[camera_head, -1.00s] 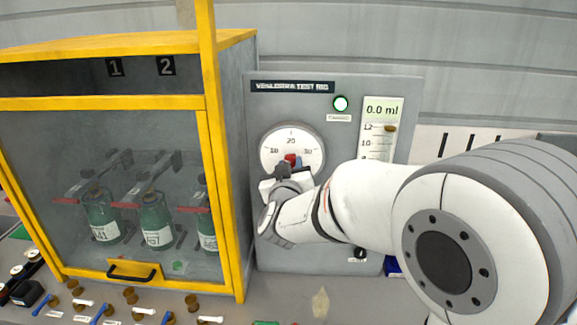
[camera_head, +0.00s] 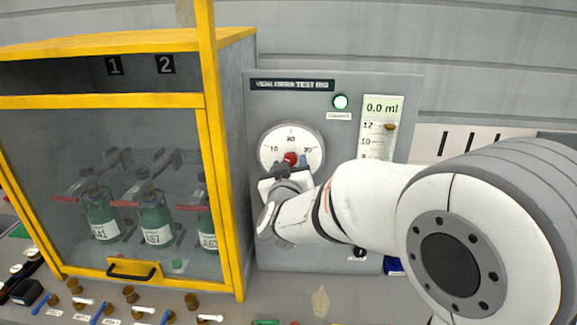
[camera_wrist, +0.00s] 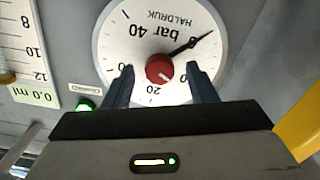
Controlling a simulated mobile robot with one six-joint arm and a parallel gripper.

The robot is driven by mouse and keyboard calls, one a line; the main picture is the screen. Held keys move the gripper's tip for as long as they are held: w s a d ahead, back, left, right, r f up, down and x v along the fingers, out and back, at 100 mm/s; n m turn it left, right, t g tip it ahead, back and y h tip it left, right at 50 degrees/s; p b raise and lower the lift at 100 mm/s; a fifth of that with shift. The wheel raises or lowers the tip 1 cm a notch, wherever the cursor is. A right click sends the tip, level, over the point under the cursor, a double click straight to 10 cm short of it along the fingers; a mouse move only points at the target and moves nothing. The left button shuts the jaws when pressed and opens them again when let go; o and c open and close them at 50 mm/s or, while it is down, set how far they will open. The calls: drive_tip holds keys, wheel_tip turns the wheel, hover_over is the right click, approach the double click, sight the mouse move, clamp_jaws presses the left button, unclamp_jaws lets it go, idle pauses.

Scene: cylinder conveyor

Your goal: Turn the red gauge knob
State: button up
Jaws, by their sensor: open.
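The red gauge knob (camera_head: 290,159) sits at the centre of a round white dial (camera_head: 271,148) on the grey test rig panel. In the wrist view the knob (camera_wrist: 159,69) carries a light mark, and a dark red-tipped needle (camera_wrist: 190,46) points to the upper right. My gripper (camera_wrist: 161,86) is open, with one finger on each side of the knob's lower part. Gaps show between both fingers and the knob. In the head view my gripper (camera_head: 288,163) is at the dial, covering its lower part.
A yellow-framed cabinet (camera_head: 211,180) with several green bottles stands close on the left. A glowing green lamp (camera_head: 341,102) and a 0.0 ml display (camera_head: 381,107) are on the panel. Small valves and levers line the bench at lower left.

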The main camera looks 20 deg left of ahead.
drive_tip(key=b+v, duration=0.1)
drive_tip(key=v, duration=0.6)
drive_tip(key=shift+s+d, duration=0.1)
drive_tip(key=shift+s, duration=0.05)
drive_tip(key=s+d+f+m+g, duration=0.1)
drive_tip(key=d+f+g, duration=0.15)
drive_tip(key=d, duration=0.45)
drive_tip(key=s+d+f+g, duration=0.15)
drive_tip(key=d+g, duration=0.25)
drive_tip(key=d, duration=0.4)
drive_tip(key=s+d+f+m+g+h, duration=0.2)
drive_tip(key=s+d+f+g, duration=0.1)
drive_tip(key=s+d, duration=0.5)
drive_tip(key=s+d+f+m+g+h, duration=0.2)
drive_tip(key=s+d+f+m+g, duration=0.1)
drive_tip(key=s+d, duration=0.6)
drive_tip(key=shift+d+f+g, duration=0.6)
drive_tip(key=shift+d+g, duration=0.15)
drive_tip(key=shift+g, duration=0.2)
drive_tip(key=shift+c, duration=0.4)
